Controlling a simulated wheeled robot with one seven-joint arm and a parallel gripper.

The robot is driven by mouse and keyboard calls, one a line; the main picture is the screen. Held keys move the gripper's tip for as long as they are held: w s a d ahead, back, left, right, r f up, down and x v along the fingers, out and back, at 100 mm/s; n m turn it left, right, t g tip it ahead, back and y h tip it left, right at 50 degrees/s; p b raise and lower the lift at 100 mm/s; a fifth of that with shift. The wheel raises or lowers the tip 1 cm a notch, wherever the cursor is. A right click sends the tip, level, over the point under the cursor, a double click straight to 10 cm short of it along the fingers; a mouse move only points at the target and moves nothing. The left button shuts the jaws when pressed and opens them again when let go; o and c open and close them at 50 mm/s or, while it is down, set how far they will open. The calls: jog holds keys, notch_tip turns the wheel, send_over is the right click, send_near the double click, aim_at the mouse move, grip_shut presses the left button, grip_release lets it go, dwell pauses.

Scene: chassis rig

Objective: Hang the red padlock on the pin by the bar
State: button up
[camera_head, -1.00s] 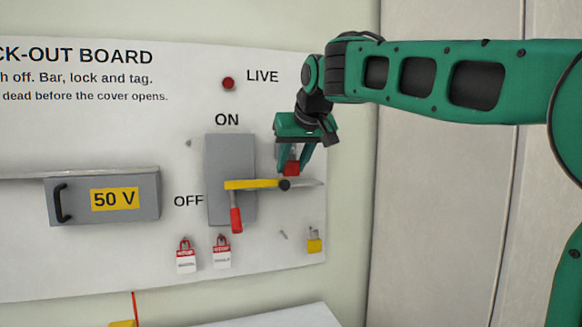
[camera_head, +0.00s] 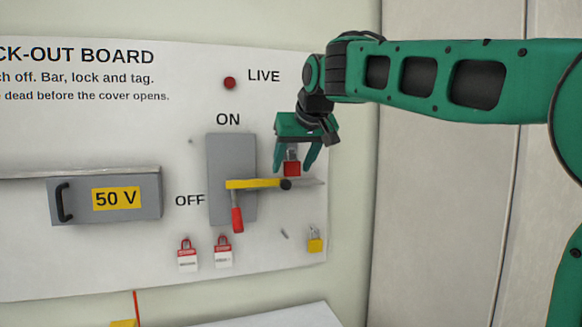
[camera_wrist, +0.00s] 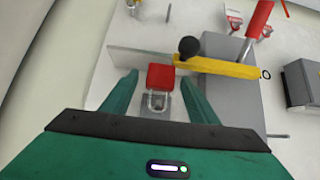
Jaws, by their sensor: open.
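The red padlock (camera_head: 291,169) is upright, shackle up, just above the right part of the grey strip beside the yellow bar (camera_head: 250,184). My gripper (camera_head: 293,171) points down with its fingers spread on either side of the padlock. In the wrist view the padlock (camera_wrist: 160,77) sits between the open fingers (camera_wrist: 159,84), with gaps on both sides. Its shackle lies against a small grey piece (camera_wrist: 155,108). The pin itself is hidden, so I cannot tell whether it passes through the shackle. The bar (camera_wrist: 216,66) lies across the switch, its black knob beside the padlock.
The grey switch box (camera_head: 230,150) has a red-gripped handle (camera_head: 237,219) pointing down. Two red-and-white tags (camera_head: 187,256) and a yellow padlock (camera_head: 315,244) hang lower on the board. A grey 50 V cover (camera_head: 105,197) is at left. The space right of the board is clear.

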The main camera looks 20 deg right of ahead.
jog(key=v, duration=1.1)
jog(key=s+d+f+m+g, duration=0.1)
jog(key=s+d+f+g, duration=0.1)
jog(key=s+d+f, duration=0.45)
jog(key=s+d+f+m+g+h, duration=0.1)
jog(key=d+f, duration=0.2)
jog(key=f, duration=0.6)
jog(key=s+d+f+m+g, duration=0.1)
jog(key=s+d+f+g, duration=0.1)
jog(key=s+d+f, duration=0.4)
jog(key=s+d+f+m+g+y, duration=0.1)
jog(key=s+f+m+g, duration=0.2)
jog(key=s+f, duration=1.5)
notch_tip(320, 180, down, 4)
jog(key=shift+s+d+r+g, duration=0.1)
jog(key=shift+s+d+g, duration=0.1)
jog(key=shift+s+g, duration=0.25)
jog(key=shift+w, duration=0.1)
jog(key=shift+w+f, duration=0.25)
jog(key=shift+w, duration=0.35)
